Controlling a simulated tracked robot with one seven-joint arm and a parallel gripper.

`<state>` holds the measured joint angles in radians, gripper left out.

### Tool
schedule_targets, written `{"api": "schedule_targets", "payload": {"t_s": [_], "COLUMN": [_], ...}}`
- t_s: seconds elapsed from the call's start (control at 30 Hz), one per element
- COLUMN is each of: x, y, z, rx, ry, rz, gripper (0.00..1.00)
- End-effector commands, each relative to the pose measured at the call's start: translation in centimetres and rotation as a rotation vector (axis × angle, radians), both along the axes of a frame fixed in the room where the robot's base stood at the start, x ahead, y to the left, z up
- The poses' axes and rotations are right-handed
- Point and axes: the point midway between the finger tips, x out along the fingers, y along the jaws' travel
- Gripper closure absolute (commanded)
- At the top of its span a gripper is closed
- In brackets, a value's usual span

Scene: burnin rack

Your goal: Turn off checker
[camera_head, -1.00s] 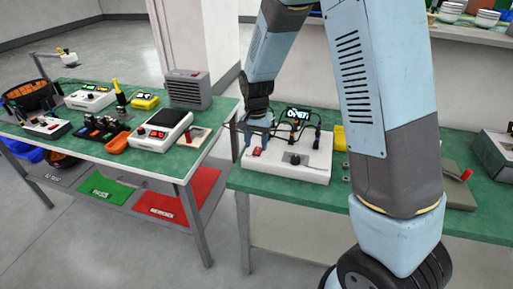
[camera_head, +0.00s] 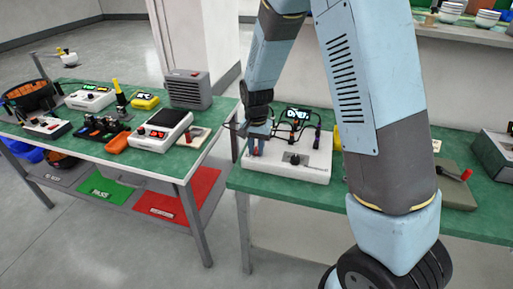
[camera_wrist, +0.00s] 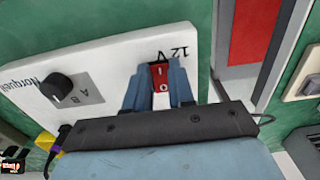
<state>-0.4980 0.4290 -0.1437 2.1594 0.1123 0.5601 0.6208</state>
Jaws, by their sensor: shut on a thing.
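The checker (camera_head: 318,174) is a white box on the green bench, with a black knob (camera_head: 295,159) and a lit display (camera_head: 297,113) behind it. In the wrist view the checker (camera_wrist: 115,60) shows its A/B knob (camera_wrist: 57,88), a "12V" label and a red rocker switch (camera_wrist: 160,72) marked I and O. My gripper (camera_head: 257,149) is down at the checker's left end. In the wrist view my gripper's (camera_wrist: 160,82) two blue fingers stand on either side of the red switch, shut on it. The switch's lower part is partly hidden.
Dark cables (camera_head: 317,135) run behind the checker. A left bench holds a scale-like white device (camera_head: 160,132), a grey vented box (camera_head: 188,90) and an orange tray (camera_head: 117,144). A grey block with a red-tipped lever (camera_head: 466,174) is at right. A gap separates the benches.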

Motion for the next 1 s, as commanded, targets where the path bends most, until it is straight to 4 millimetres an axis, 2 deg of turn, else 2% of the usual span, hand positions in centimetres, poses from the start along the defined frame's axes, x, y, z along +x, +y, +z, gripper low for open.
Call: {"api": "schedule_targets", "payload": {"t_s": [0.03, 0.1, 0.37, 0.8, 1.0], "x": [0.01, 0.01, 0.10, 0.74, 0.75], "y": [0.02, 0.03, -0.02, -0.26, -0.21], "z": [0.01, 0.02, 0.00, 0.19, 0.26], "rx": [0.000, 0.000, 0.005, 0.078, 0.089], "ry": [0.000, 0.000, 0.019, 0.218, 0.245], "rz": [0.000, 0.000, -0.001, -0.001, 0.000], "gripper": [0.93, 1.00, 1.00, 1.00, 1.00]}}
